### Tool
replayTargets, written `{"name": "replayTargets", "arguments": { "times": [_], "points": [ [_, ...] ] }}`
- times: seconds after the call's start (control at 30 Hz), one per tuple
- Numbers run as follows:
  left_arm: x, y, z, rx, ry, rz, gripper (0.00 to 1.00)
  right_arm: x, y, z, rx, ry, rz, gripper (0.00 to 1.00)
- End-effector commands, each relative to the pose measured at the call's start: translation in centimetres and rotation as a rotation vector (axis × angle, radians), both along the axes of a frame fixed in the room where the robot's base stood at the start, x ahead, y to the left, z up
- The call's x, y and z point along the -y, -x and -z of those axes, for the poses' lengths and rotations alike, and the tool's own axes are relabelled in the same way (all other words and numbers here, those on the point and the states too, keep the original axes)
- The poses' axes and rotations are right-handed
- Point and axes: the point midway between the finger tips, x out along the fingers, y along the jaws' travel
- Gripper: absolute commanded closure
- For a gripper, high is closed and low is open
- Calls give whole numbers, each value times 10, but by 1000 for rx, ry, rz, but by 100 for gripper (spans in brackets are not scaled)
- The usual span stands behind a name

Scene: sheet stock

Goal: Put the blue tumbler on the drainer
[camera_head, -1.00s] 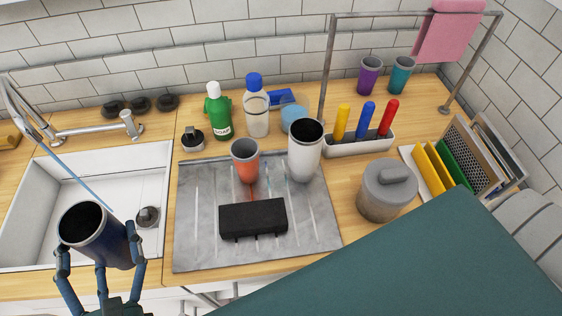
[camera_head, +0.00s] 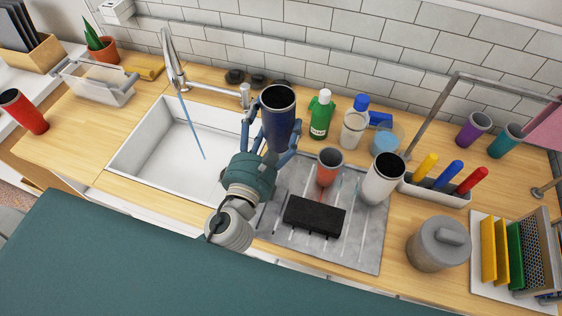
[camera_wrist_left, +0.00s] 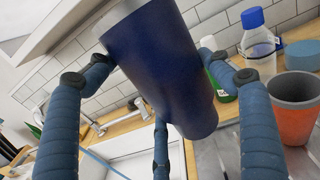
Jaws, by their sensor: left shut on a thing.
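The blue tumbler (camera_head: 278,122) is dark blue with a dark opening. My left gripper (camera_head: 270,140) is shut on it and holds it raised near the boundary between the sink and the grey metal drainer (camera_head: 365,245). In the left wrist view the tumbler (camera_wrist_left: 160,65) is tilted between my blue fingers (camera_wrist_left: 160,100). On the drainer stand an orange cup (camera_head: 327,168) and a white tumbler (camera_head: 381,180), and a black block (camera_head: 314,216) lies in front of them. My right gripper is not in view.
The sink (camera_head: 165,150) with its tap (camera_head: 172,62) and a thin blue water stream is at the left. A green soap bottle (camera_head: 320,115) and a clear bottle (camera_head: 353,125) stand behind the drainer. A grey lidded pot (camera_head: 437,245) is at the right. The drainer's back left looks clear.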

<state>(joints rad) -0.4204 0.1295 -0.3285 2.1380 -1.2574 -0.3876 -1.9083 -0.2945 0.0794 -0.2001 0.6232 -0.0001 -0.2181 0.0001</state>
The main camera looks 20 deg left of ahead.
Motion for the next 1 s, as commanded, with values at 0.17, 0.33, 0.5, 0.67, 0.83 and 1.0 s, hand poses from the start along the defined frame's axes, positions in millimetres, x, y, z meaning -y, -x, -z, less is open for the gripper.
{"name": "replayTargets", "arguments": {
  "times": [0.17,0.33,0.5,0.67,0.83,1.0],
  "points": [
    [0,0,56,0,0,1,57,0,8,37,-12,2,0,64],
    [0,0,78,2,-1,1,57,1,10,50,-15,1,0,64],
    [0,0,91,2,-1,1,57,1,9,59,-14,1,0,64],
    [0,0,117,1,-2,1,57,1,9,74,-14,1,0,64],
    [0,0,123,3,-1,1,57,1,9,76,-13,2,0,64],
    [0,0,122,3,0,1,57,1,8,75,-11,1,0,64]
  ]
}}
